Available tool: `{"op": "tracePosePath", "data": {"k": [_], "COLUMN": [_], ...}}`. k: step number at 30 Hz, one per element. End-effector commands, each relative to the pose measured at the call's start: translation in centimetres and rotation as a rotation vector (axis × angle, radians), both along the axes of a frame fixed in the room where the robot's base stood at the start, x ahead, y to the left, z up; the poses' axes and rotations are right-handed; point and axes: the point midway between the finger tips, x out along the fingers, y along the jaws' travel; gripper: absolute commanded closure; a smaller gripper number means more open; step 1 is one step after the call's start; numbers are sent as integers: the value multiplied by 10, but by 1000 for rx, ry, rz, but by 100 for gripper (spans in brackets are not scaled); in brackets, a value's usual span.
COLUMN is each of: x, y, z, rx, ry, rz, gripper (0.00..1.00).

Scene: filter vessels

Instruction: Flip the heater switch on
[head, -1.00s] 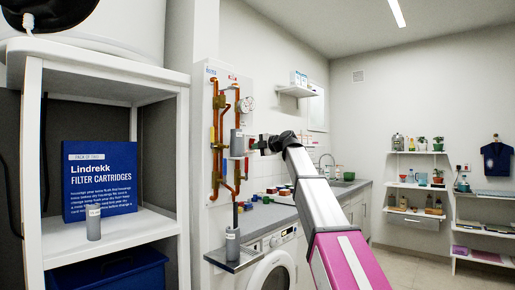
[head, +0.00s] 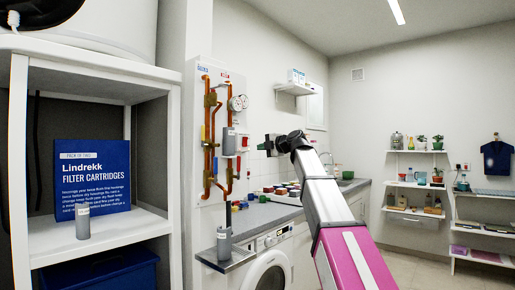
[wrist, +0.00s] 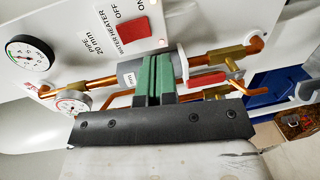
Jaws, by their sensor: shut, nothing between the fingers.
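The heater switch (wrist: 128,23) is a red rocker on a white plate in the wrist view, beside printed words ON, OFF and WATER HEATER. Its position, on or off, is not clear to me. My gripper (wrist: 155,80) shows its green fingers shut together with nothing between them. The fingertips appear below the switch in the wrist view, apart from it, over a grey vessel (wrist: 129,72) on the copper pipes. In the head view my gripper (head: 269,146) is just right of the white pipe panel (head: 225,84), with a visible gap.
Copper pipes (head: 207,140), a gauge (head: 237,103) and a red lever (wrist: 207,80) crowd the panel. A grey cylinder (head: 224,242) stands on a tray below. A counter (head: 275,211) with small coloured items and a washing machine (head: 268,262) lie beneath my arm.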

Motion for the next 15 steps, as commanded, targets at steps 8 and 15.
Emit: {"op": "tracePosePath", "data": {"k": [8, 15], "x": [-33, -41], "y": [-40, -52], "z": [-8, -9], "rx": [0, -1], "ry": [0, 1], "rz": [-1, 1], "gripper": [100, 100]}}
